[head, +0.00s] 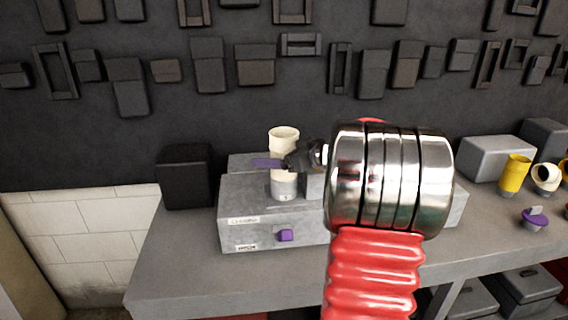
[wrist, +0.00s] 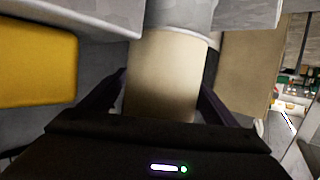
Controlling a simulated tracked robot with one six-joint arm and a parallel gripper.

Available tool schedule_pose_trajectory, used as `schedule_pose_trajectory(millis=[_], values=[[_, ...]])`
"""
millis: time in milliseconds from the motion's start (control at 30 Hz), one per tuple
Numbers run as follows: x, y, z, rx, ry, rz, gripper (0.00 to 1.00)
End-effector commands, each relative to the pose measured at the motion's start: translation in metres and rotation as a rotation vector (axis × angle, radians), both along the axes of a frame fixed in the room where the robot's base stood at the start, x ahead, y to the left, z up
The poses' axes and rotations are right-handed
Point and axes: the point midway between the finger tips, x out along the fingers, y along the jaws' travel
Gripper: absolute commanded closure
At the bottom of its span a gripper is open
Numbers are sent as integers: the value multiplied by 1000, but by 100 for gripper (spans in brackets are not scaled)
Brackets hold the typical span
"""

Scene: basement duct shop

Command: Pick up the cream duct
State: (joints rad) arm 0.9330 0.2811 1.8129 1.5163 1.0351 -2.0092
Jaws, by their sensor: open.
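The cream duct (head: 284,140) is an upright, open-topped cylinder. It stands on a grey cylindrical piece (head: 284,187) at the grey metal block on the bench. My gripper (head: 272,160) reaches in from the right at the duct's lower part, with a purple finger crossing in front of it. In the wrist view the duct (wrist: 166,75) lies between the two dark fingers of my gripper (wrist: 161,97), which are spread on either side. I cannot tell whether either finger touches it. The far finger is hidden in the head view.
The grey block (head: 250,230) carries labels and a purple knob (head: 285,235). A black box (head: 185,175) stands to its left. At right are a yellow duct (head: 513,173), a grey box (head: 497,158) and a purple-topped piece (head: 535,218). The bench's front left is clear.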

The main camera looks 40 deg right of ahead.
Motion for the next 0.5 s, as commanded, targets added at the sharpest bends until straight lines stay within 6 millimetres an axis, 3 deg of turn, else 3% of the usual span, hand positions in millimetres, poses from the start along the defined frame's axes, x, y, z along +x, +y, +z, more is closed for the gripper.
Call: schedule_pose_trajectory(millis=[100,500], values=[[0,0,0,0,0,0,19],[0,0,0,0,0,0,47]])
